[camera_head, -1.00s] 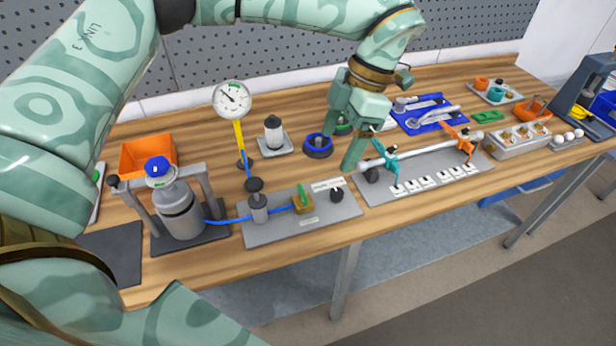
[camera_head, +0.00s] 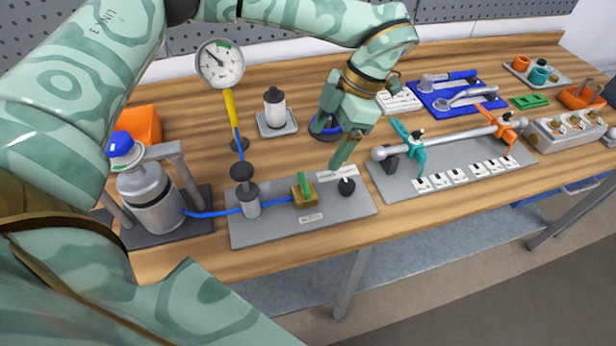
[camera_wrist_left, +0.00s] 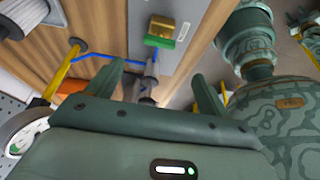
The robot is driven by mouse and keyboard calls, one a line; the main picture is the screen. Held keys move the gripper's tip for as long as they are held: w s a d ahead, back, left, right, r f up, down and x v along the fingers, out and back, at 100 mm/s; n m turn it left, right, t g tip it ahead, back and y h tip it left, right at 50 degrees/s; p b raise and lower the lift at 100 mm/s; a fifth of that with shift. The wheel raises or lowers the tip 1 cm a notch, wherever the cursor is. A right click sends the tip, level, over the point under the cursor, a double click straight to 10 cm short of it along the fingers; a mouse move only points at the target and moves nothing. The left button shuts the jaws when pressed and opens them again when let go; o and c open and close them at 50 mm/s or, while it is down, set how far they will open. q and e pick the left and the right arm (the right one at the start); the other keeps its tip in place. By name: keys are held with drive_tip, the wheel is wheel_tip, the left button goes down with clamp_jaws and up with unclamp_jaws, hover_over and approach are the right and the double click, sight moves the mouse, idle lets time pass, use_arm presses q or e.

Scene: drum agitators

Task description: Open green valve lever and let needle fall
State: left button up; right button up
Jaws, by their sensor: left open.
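The green valve lever (camera_head: 304,183) sits upright on a brass valve body (camera_head: 305,197) on a grey plate. A blue hose joins the valve to a dark-capped fitting (camera_head: 248,199). The round white pressure gauge (camera_head: 220,63) stands on a yellow stem behind; its needle points up and left, and a green band is at the top. My left gripper (camera_head: 333,147) is open and empty, above and right of the lever, apart from it. In the left wrist view the lever (camera_wrist_left: 160,43) shows beyond and between the open fingers. My right gripper is not seen.
A black knob (camera_head: 346,187) stands at the plate's right end. A silver tank (camera_head: 151,200) with a blue cap is at left. A blue ring (camera_head: 326,128) is behind my gripper. A horizontal bar with teal and orange clamps (camera_head: 450,140) is at right.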

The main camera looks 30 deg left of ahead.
sight(305, 182)
use_arm(q)
drive_tip(key=b+x, duration=0.1)
drive_tip(key=x, duration=1)
drive_tip(key=shift+w+a, duration=0.15)
drive_tip(key=c, duration=1)
